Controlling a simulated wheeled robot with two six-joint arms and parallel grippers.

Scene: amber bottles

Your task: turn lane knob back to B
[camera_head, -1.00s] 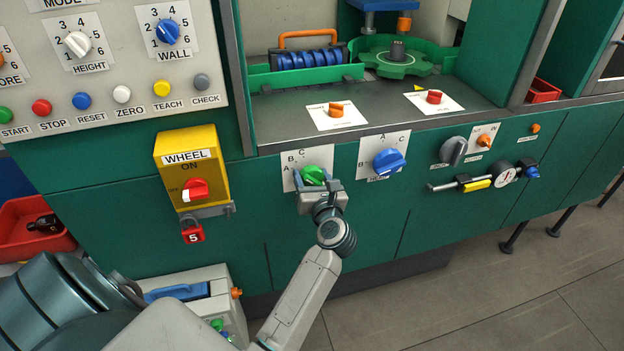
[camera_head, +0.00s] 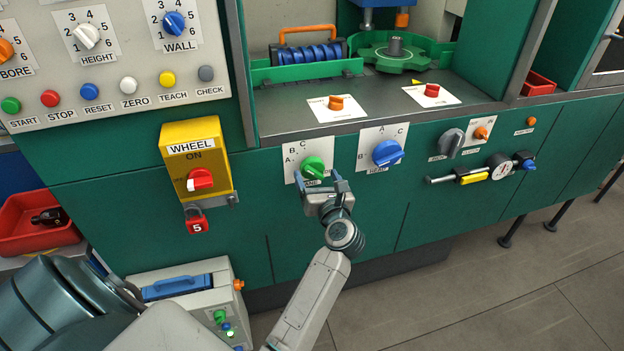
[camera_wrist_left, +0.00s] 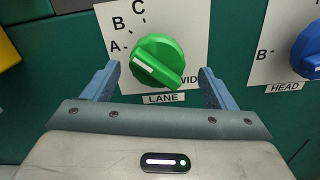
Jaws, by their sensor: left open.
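The green lane knob (camera_head: 313,167) sits on a white plate (camera_head: 294,150) marked A, B and C on the green machine front. In the left wrist view the knob (camera_wrist_left: 158,60) shows its white mark at the left end of its ridge, nearest the A. The LANE label (camera_wrist_left: 163,98) is below it. My left gripper (camera_head: 319,181) is open and empty just in front of and below the knob. In the wrist view its two blue fingers stand apart at the knob's left and right, with visible gaps to it. My right gripper is not in view.
The blue head knob (camera_head: 387,153) is close to the right. The yellow WHEEL switch box (camera_head: 196,157) with a red padlock (camera_head: 198,226) projects at left. Further right are a grey knob (camera_head: 450,143) and a dial gauge (camera_head: 500,167). A grey case (camera_head: 190,300) stands below.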

